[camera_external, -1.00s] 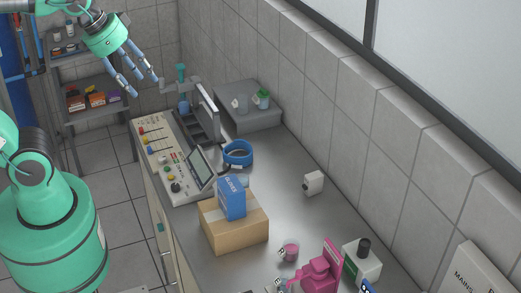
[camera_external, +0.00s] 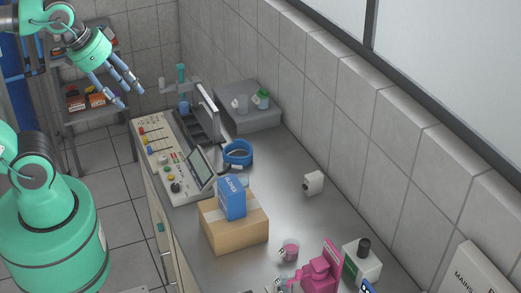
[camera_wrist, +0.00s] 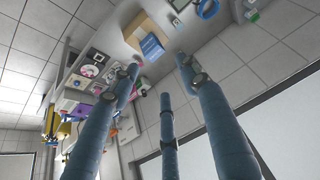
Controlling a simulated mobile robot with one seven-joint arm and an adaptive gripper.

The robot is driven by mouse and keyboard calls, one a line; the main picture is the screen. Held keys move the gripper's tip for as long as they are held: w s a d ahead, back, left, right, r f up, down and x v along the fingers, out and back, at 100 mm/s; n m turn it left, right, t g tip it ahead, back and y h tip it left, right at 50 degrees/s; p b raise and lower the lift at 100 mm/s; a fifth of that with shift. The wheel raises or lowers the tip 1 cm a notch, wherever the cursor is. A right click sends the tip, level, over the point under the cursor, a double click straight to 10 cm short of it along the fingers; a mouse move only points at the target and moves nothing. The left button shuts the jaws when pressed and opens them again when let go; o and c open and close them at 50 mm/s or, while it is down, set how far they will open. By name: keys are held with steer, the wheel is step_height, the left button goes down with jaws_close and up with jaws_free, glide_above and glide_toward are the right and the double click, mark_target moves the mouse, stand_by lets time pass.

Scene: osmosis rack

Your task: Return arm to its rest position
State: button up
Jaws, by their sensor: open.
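My gripper (camera_external: 130,92) is in the upper left of the external view, in the air beyond the left edge of the counter (camera_external: 285,218). Its blue fingers are spread apart and point down and to the right. Nothing is between them. In the wrist view the fingers of my gripper (camera_wrist: 160,80) are also apart and empty, with the counter and wall beyond them.
A cardboard box (camera_external: 232,237) with a blue box (camera_external: 231,199) on top stands on the counter. A control panel (camera_external: 163,160), a blue ring (camera_external: 238,153) and a pink device (camera_external: 320,270) are also there. A shelf rack (camera_external: 92,113) stands behind my gripper. Floor left of the counter is clear.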

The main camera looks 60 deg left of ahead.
step_height(320, 180, down, 11)
steer(key=b, duration=1)
steer(key=shift+f+b, duration=0.15)
steer(key=shift+b, duration=0.2)
